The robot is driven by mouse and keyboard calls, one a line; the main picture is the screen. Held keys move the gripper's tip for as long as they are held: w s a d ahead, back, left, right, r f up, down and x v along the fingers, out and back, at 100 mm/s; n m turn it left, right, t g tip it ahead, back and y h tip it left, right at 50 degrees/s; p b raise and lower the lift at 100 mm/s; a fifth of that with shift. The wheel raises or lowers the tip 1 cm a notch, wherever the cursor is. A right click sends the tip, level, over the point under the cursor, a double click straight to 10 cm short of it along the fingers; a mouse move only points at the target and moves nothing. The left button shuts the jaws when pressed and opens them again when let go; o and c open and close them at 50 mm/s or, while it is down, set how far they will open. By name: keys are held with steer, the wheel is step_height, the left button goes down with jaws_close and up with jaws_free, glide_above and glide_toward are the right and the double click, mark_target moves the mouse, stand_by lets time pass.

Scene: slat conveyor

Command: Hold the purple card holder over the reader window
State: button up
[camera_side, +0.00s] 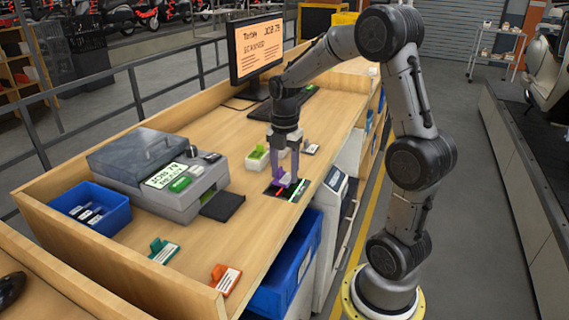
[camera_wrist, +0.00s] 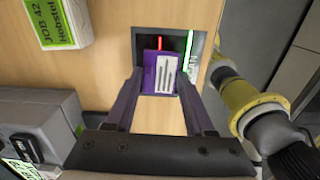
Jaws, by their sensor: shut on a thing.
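The purple card holder (camera_wrist: 150,79), with a white label, is between the fingertips of my gripper (camera_wrist: 162,84) in the wrist view. My gripper (camera_side: 287,172) is shut on it in the side view, low over the counter. The card holder (camera_side: 285,182) overlaps the dark reader window (camera_side: 272,192) there. In the wrist view it covers the lower part of the reader window (camera_wrist: 199,43). A red line and a green bar show on the window. I cannot tell whether the card holder touches the glass.
A grey machine (camera_side: 160,172) and a blue bin (camera_side: 103,212) stand left. A green holder (camera_side: 163,251) and an orange holder (camera_side: 225,278) lie in front. A small box (camera_side: 256,161) and another holder (camera_side: 311,149) are close behind my gripper.

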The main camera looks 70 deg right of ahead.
steer(key=shift+f, duration=0.2)
steer(key=shift+r, duration=3.05)
